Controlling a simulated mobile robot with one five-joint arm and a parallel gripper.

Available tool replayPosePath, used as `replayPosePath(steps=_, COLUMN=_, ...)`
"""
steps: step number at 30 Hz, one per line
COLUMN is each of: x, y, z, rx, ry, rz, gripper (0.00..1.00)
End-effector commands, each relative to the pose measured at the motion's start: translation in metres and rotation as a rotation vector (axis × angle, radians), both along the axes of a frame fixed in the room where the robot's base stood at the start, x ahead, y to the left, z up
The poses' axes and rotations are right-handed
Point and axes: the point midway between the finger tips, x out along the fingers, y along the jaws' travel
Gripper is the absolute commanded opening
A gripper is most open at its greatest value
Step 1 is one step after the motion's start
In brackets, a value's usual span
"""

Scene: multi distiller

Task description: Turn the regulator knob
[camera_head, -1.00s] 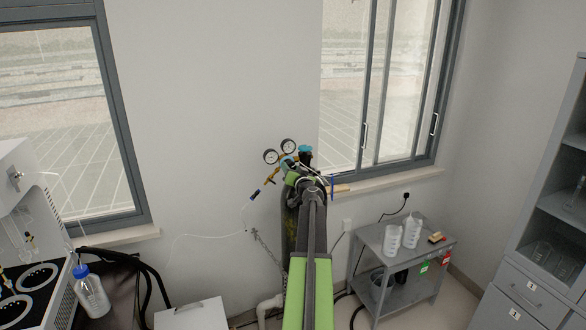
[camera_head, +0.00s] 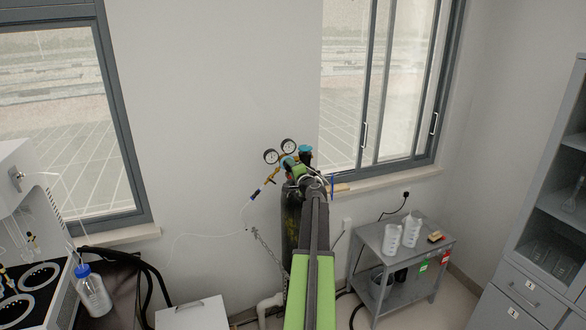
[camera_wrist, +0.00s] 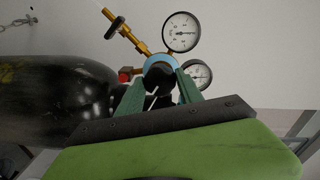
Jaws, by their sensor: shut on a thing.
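The regulator (camera_head: 290,165) sits on top of a dark gas cylinder (camera_head: 291,225) against the wall, with two round white gauges. In the wrist view the regulator's blue body (camera_wrist: 163,61) and black knob (camera_wrist: 158,76) lie just ahead of me. The cylinder lies across the left (camera_wrist: 60,105) of that view. My gripper (camera_wrist: 158,82) has its two green fingers on either side of the black knob and is shut on it. The knob's near end shows between the fingers. In the head view my arm hides part of the cylinder and valve.
A brass fitting and hose outlet (camera_wrist: 127,34) stick out from the regulator. A chain (camera_head: 262,243) hangs beside the cylinder. A grey cart (camera_head: 400,250) with white bottles stands to the right, and a white box (camera_head: 192,314) is low on the left.

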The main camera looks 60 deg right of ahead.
Motion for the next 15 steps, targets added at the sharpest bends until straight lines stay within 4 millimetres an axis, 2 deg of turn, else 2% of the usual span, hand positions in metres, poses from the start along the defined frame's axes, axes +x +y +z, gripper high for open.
replayPosePath(steps=15, x=-0.0044, y=-0.0021, z=-0.0016, rx=0.188, ry=-0.136, rz=-0.006, gripper=0.03)
